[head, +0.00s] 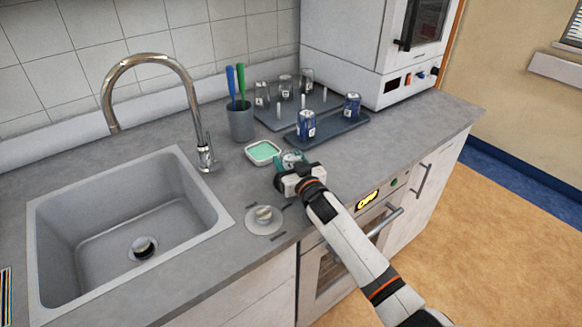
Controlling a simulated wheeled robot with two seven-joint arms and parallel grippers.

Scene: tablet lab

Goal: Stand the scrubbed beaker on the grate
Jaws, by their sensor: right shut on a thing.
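My right gripper (291,166) is low over the counter, in front of the sponge dish. It is shut on a small teal thing (292,157), mostly hidden by the gripper; I cannot tell exactly what it is. A dark rack with upright pegs (268,122), which looks like the grate, stands at the back of the counter. Several clear labelled glass beakers (286,88) stand on it. I cannot tell which beaker is the scrubbed one. My left gripper is not in view.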

